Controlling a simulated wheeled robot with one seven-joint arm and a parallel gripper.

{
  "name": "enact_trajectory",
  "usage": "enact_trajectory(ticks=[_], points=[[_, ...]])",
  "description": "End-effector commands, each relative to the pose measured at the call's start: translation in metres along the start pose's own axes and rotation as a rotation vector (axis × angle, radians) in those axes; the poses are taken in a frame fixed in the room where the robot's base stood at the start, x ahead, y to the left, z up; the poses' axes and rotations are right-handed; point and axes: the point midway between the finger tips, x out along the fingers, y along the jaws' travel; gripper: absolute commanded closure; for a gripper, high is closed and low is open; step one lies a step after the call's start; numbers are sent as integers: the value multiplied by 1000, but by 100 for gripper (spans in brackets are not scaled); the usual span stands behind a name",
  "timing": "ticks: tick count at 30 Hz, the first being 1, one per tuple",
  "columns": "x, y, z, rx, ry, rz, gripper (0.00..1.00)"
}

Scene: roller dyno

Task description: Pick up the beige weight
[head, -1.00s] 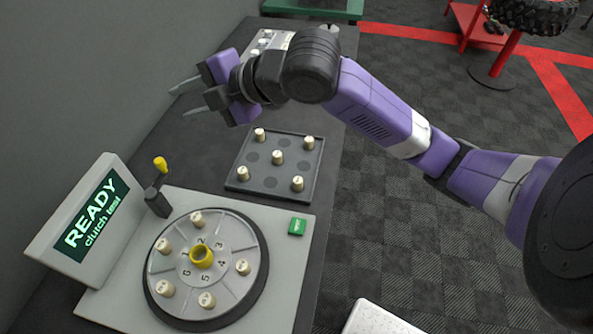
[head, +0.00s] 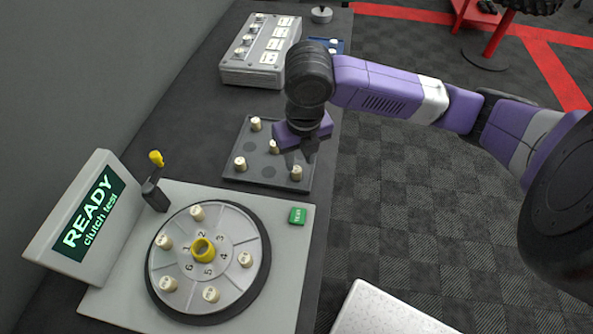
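Several beige weights stand on a dark square tray (head: 232,174): one at the back left (head: 255,125), one in the middle (head: 273,147), one at the front left (head: 240,163) and one at the front right (head: 296,173). My gripper (head: 297,150) points down over the tray's back right part. It hides that area, including the spot of a weight seen there earlier. Its fingers are dark and partly hidden, so I cannot tell how far apart they are. More beige weights (head: 197,213) stand on the round grey plate (head: 228,281).
The plate sits on a grey test stand (head: 278,281) with a "READY clutch test" screen (head: 90,210), a yellow-topped lever (head: 155,180) and a green button (head: 297,216). A light grey box with knobs (head: 260,50) stands behind the tray. A wall runs along the left.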

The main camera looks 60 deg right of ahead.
Motion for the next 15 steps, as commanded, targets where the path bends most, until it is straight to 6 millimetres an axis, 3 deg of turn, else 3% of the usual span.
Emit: enact_trajectory(ticks=[9,15], points=[[40,4,2,4,3,2,66],[52,4,2,2,0,1,66]])
